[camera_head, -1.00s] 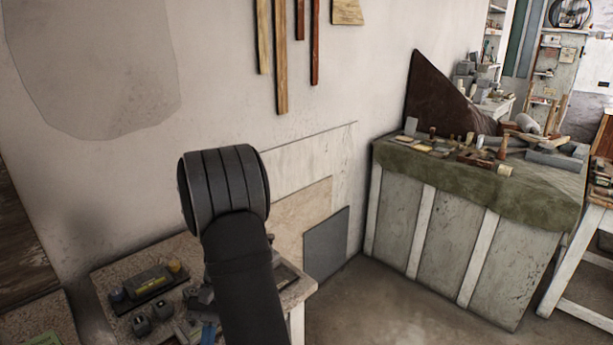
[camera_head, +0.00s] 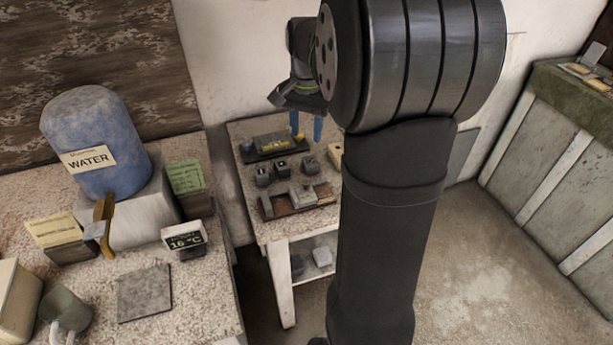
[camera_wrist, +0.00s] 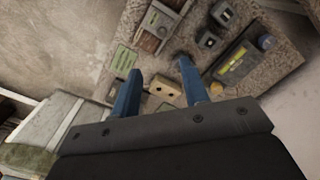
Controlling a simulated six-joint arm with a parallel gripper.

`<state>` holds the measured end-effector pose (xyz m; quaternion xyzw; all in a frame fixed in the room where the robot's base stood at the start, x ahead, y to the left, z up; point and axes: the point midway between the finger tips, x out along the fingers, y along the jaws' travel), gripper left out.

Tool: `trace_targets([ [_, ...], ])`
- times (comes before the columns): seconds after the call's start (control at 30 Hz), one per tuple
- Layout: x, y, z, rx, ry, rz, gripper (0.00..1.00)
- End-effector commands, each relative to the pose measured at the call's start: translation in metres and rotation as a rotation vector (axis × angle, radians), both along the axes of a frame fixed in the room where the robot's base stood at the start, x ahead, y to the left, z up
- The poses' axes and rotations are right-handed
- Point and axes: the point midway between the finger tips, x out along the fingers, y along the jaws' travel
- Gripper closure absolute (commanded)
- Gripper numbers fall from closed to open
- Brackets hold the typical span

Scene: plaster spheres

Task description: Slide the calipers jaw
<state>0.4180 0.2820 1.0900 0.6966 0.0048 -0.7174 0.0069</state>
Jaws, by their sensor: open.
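A brown board (camera_head: 275,209) with grey metal blocks (camera_head: 303,195) lies near the front of the small speckled table; it looks like the calipers, but its jaw is too small to make out. It seems to show in the wrist view too, as a framed piece (camera_wrist: 152,40) at the top. My gripper (camera_head: 307,126) has blue fingers and hangs over the back of this table, apart from the board. In the wrist view the two fingers (camera_wrist: 160,66) stand apart with nothing held between them. My arm hides the table's right part.
Several dark cubes (camera_head: 282,167) and a dark tray with a yellow item (camera_head: 272,146) share the small table. A pale block with holes (camera_wrist: 165,89) shows between the fingers. On the left, another bench holds a blue water container (camera_head: 95,130) and a temperature display (camera_head: 185,239).

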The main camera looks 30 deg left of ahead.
Motion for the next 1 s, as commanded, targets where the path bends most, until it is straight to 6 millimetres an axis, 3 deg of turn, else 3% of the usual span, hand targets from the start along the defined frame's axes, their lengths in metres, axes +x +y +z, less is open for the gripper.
trace_targets([
  [0.1,0.002,0.002,0.006,0.003,-0.032,-0.016,0.59],
  [0.27,0.001,0.002,-0.014,0.001,-0.029,-0.018,0.59],
  [0.8,0.001,0.001,-0.129,0.0,-0.025,-0.016,0.59],
  [1.0,0.001,0.002,-0.156,0.002,-0.028,-0.016,0.59],
])
